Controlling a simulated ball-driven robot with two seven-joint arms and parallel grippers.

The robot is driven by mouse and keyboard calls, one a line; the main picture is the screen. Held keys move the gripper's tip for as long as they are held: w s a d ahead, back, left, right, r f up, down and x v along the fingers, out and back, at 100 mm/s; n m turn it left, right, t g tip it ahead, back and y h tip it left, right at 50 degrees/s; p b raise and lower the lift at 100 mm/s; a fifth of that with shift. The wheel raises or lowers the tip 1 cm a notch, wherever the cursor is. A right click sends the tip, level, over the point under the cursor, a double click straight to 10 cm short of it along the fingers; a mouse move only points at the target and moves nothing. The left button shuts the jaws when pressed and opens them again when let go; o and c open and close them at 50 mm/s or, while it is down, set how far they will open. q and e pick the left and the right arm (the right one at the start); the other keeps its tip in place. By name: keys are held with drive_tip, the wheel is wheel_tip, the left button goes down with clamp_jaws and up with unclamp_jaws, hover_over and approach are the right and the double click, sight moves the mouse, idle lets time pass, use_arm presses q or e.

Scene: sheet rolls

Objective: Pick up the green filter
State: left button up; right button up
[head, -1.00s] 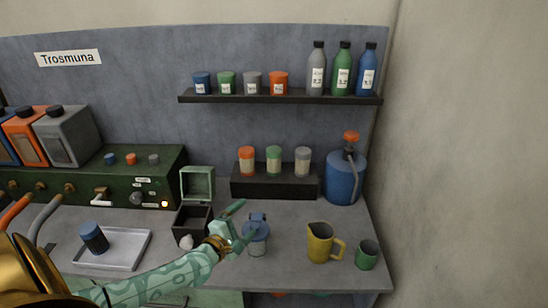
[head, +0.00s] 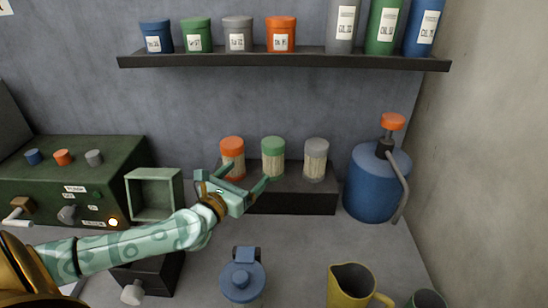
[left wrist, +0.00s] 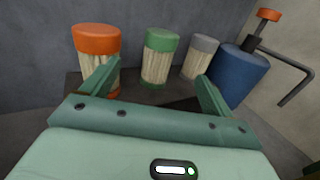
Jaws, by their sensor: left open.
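The green filter (head: 273,158) stands upright on a dark raised block, between the orange filter (head: 232,158) and the grey filter (head: 315,159). It has a green cap and a pale pleated body. My left gripper (head: 247,178) is open and empty in front of the block, short of the filters. In the left wrist view the green filter (left wrist: 160,58) stands beyond and between the two spread fingers (left wrist: 158,85). The left finger overlaps the orange filter (left wrist: 97,55) in that view. My right gripper is not in view.
The dark block (head: 300,200) carries the filters. A blue pump canister (head: 374,185) stands to its right. A blue-lidded jar (head: 242,280) and a yellow jug (head: 352,287) stand in front. A shelf (head: 290,62) with tubs and bottles hangs above.

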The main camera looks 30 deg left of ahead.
sight(266, 154)
use_arm(q)
drive_tip(key=w+b, duration=0.1)
drive_tip(key=w, duration=0.7)
drive_tip(key=shift+w+a+b, duration=0.1)
drive_tip(key=shift+a+b, duration=0.1)
drive_tip(key=shift+b, duration=0.1)
drive_tip(key=w, duration=0.2)
drive_tip(key=shift+w+a, duration=0.1)
drive_tip(key=shift+w, duration=0.2)
drive_tip(key=shift+w+a+b, duration=0.1)
drive_tip(key=shift+w+b, duration=0.25)
drive_tip(key=shift+w, duration=0.2)
drive_tip(key=w, duration=0.1)
drive_tip(key=w+b, duration=0.1)
drive_tip(key=w, duration=0.2)
drive_tip(key=shift+w+f, duration=0.25)
drive_tip(key=shift+w, duration=0.05)
drive_tip(key=shift+r, duration=0.15)
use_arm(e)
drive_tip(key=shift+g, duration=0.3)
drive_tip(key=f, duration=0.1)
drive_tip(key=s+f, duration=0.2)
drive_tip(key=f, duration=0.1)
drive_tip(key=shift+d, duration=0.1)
use_arm(q)
drive_tip(key=shift+s, duration=0.1)
drive_tip(key=shift+c, duration=0.9)
drive_tip(key=c, duration=1.1)
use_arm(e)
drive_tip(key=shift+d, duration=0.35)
